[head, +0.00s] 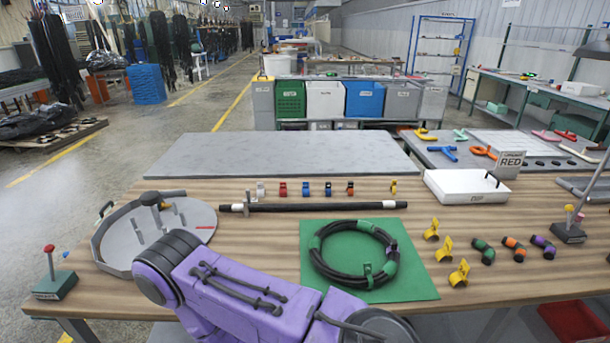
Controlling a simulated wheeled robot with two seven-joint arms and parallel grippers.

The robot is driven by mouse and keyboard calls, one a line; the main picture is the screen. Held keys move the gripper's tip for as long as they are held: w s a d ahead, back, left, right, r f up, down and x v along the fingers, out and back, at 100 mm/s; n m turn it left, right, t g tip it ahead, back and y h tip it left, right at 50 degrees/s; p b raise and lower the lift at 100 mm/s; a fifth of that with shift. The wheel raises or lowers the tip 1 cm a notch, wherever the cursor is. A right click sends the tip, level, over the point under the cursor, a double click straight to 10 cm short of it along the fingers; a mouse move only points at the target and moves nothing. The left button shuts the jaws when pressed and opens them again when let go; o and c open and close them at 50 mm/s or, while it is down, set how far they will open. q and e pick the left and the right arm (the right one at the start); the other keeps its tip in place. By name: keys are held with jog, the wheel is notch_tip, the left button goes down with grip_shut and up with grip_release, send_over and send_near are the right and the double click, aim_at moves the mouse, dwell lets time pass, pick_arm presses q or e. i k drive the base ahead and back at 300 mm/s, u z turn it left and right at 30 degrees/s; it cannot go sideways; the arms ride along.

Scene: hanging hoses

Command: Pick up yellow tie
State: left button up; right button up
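Several yellow pieces could be the yellow tie. Three yellow clip-like pieces, the upper (432,230), the middle (445,250) and the lower (459,274), stand in a slanting row on the wooden table, right of the green mat (420,285). A small yellow piece (394,187) stands at the right end of a row of small coloured pieces further back. Part of a purple arm of mine crosses the lower left of the head view. Neither gripper shows, so I cannot see whether either holds anything.
A coiled black hose (325,268) with green bands lies on the mat. Behind it lies a straight black rod (320,207). A white tray (466,187) stands at the back right. Green, orange and purple-banded pieces (514,249) lie right of the yellow ones. A round grey fixture (195,225) stands left.

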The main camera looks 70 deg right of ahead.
aim_at(394, 182)
jog(key=u, duration=0.45)
jog(key=k, duration=1.85)
jog(key=z, duration=1.8)
